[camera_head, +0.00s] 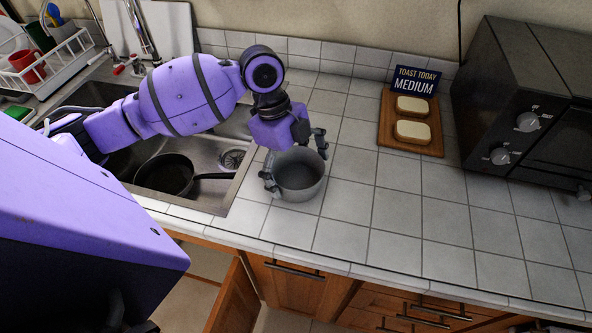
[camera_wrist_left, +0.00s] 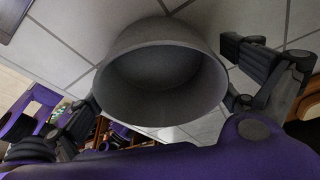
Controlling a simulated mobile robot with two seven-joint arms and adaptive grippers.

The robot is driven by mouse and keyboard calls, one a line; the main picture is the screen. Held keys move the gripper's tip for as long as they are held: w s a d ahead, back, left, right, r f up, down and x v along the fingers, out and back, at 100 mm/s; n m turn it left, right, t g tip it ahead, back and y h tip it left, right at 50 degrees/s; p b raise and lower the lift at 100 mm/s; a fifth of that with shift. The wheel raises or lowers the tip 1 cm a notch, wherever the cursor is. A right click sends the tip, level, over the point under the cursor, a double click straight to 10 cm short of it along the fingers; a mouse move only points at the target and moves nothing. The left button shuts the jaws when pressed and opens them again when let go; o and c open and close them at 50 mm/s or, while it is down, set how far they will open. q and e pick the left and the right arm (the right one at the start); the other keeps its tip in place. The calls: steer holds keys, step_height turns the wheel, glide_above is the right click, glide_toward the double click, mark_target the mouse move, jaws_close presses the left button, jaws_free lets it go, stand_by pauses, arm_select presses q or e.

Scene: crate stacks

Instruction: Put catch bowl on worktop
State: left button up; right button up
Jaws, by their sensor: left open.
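The grey catch bowl (camera_head: 301,194) stands upright on the tiled worktop (camera_head: 345,210), just right of the sink. My left gripper (camera_head: 294,165) is open, with one finger at the bowl's front left and the other at its back right. In the left wrist view the bowl (camera_wrist_left: 160,34) fills the middle and looks empty. The open fingers of the left gripper (camera_wrist_left: 165,98) lie on either side of it there; whether they touch it I cannot tell. My right gripper is not in view.
The sink (camera_head: 222,188) with a dark pan (camera_head: 165,174) lies left of the bowl. A wooden board (camera_head: 424,148) with bread slices and a sign (camera_head: 416,80) stands at the back, beside a black toaster oven (camera_head: 545,110). A dish rack (camera_head: 50,75) is far left. Tiles right of the bowl are clear.

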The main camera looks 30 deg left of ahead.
arm_select(q)
steer(key=v, duration=1.2)
steer(key=shift+r, duration=0.15)
steer(key=shift+s, duration=0.1)
